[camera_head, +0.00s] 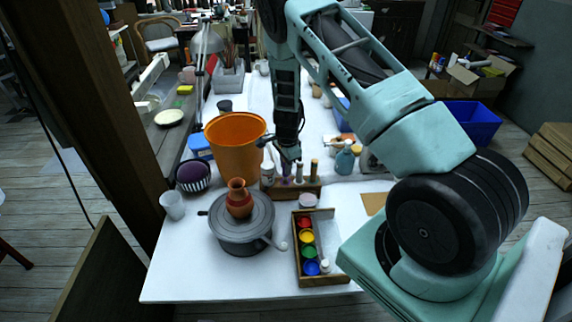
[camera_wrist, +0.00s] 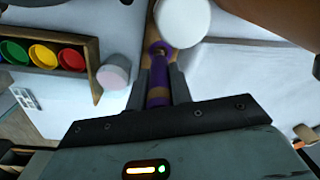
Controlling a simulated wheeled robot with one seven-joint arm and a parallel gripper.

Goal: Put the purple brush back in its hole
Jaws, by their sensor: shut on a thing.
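The purple brush (camera_wrist: 158,88) is between the two fingers of my gripper (camera_wrist: 159,80) in the wrist view, and the gripper is shut on it. In the head view my gripper (camera_head: 287,160) points down over a wooden holder (camera_head: 308,191) behind the paint box. Several pale, upright pieces with wooden tops stand at this holder. A brown wooden strip lies beyond the brush in the wrist view. I cannot tell whether the brush's lower end is in a hole or above it; the hole is hidden.
A paint box (camera_head: 312,281) with several colours stands in front, with a small pinkish jar (camera_head: 308,201) behind it. An orange bucket (camera_head: 235,150) is close on the left. A brown vase (camera_head: 239,199) stands on a grey wheel (camera_head: 243,235). A teal bottle (camera_head: 345,160) is at the right.

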